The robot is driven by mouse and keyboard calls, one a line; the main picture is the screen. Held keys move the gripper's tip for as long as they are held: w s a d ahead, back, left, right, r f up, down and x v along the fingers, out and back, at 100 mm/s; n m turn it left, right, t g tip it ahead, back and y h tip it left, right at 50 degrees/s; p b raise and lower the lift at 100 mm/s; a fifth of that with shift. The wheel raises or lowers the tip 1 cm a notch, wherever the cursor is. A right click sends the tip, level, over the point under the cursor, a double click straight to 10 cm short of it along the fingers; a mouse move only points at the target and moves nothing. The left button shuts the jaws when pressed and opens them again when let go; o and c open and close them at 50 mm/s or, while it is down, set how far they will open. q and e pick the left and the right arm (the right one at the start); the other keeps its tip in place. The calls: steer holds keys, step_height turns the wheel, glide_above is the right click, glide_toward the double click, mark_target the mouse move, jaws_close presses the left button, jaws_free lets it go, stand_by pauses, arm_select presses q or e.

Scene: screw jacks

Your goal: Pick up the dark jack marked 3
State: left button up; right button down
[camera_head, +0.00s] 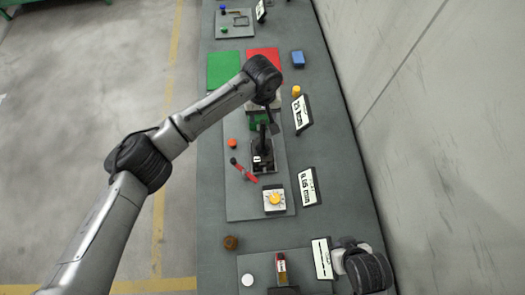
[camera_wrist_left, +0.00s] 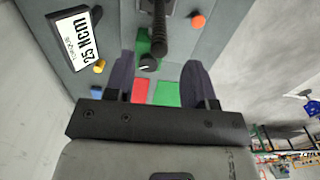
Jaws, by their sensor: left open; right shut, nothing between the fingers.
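The dark jack (camera_head: 263,157) stands on the long grey plate in the head view, with an upright black post and a small white label whose mark is too small to read. In the left wrist view its dark post (camera_wrist_left: 158,32) rises in front of the fingers, near the picture's top. My left gripper (camera_head: 272,118) hangs just beyond the jack in the head view. In the left wrist view the two dark fingers of my left gripper (camera_wrist_left: 158,68) are spread apart with nothing gripped. Part of my right arm shows at the bottom right of the head view; its fingers cannot be made out.
A red lever (camera_head: 243,170) lies beside the jack. A yellow-knobbed block (camera_head: 274,200), an orange knob (camera_head: 232,143) and a green block (camera_head: 258,120) are close by. Sign plates (camera_head: 308,186) stand along the right. Green (camera_head: 223,70) and red (camera_head: 263,60) pads lie farther back.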

mark_target(263, 127)
arm_select(q)
step_height(263, 127, down, 2)
steer(key=shift+f, duration=0.1)
steer(key=shift+f+p, duration=0.35)
steer(key=shift+f, duration=0.05)
steer(key=shift+f+p, duration=0.45)
steer(key=shift+f, duration=1.8)
jaws_close()
steer(key=shift+d+r, duration=0.1)
steer(key=shift+r, duration=0.2)
